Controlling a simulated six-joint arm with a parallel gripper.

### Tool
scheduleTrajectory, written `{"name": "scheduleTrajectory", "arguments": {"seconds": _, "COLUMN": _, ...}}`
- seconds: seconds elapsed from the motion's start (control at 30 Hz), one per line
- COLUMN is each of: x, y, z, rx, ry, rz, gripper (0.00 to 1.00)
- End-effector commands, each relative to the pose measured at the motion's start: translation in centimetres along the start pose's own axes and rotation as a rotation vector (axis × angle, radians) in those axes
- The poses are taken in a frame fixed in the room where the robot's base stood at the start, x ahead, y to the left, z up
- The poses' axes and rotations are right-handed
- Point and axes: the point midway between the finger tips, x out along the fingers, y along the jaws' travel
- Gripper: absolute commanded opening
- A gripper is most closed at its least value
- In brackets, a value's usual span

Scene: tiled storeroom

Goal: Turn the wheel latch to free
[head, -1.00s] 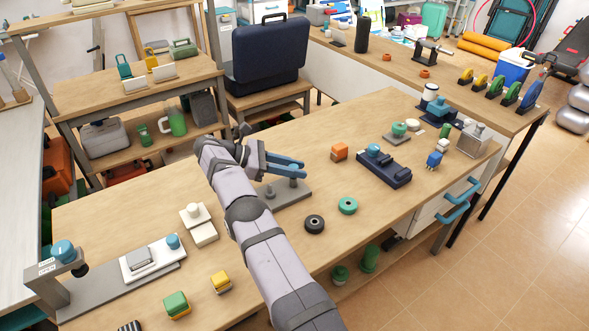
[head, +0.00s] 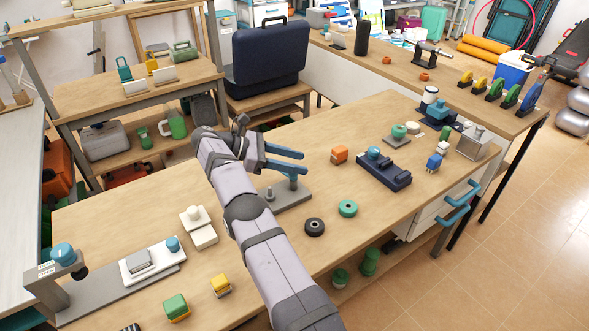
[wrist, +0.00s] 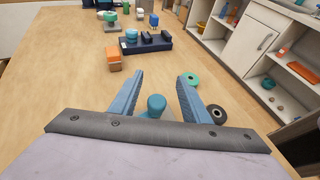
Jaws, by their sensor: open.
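A blue round knob or wheel (head: 63,254) sits on a grey bracket (head: 50,292) with a small white label at the left end of the bench; I cannot read the label, but this may be the wheel latch. My gripper (head: 303,163) is far to its right, above a grey plate (head: 290,197) with upright posts. Its blue fingers are open. In the wrist view my gripper (wrist: 162,75) has a teal-blue knob (wrist: 156,103) showing between and below its fingers, apart from them. The head view shows the blue post (head: 293,182) partly hidden under the fingers.
A black ring (head: 315,227) and a green ring (head: 348,208) lie right of the plate. An orange block (head: 339,154) and a navy base (head: 384,170) stand farther right. A white box device (head: 152,259) and yellow and green blocks occupy the left front.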

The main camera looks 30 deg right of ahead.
Motion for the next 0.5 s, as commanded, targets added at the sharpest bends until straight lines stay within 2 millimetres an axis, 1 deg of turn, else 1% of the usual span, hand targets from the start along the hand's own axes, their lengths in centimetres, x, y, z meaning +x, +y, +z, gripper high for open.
{"name": "scheduleTrajectory", "arguments": {"seconds": 0.03, "x": -0.4, "y": 0.1, "z": 1.0, "rx": 0.005, "ry": 0.002, "rz": 0.002, "gripper": 0.43}}
{"name": "scheduleTrajectory", "arguments": {"seconds": 0.1, "x": -1.0, "y": 0.0, "z": 2.3, "rx": 0.004, "ry": 0.001, "rz": 0.001, "gripper": 0.43}}
{"name": "scheduleTrajectory", "arguments": {"seconds": 0.23, "x": -1.8, "y": 0.0, "z": 4.4, "rx": 0.003, "ry": 0.0, "rz": 0.002, "gripper": 0.43}}
{"name": "scheduleTrajectory", "arguments": {"seconds": 0.4, "x": -2.3, "y": 0.0, "z": 5.7, "rx": 0.001, "ry": -0.001, "rz": 0.001, "gripper": 0.43}}
{"name": "scheduleTrajectory", "arguments": {"seconds": 0.5, "x": -2.5, "y": 0.0, "z": 6.0, "rx": 0.0, "ry": -0.001, "rz": 0.0, "gripper": 0.43}}
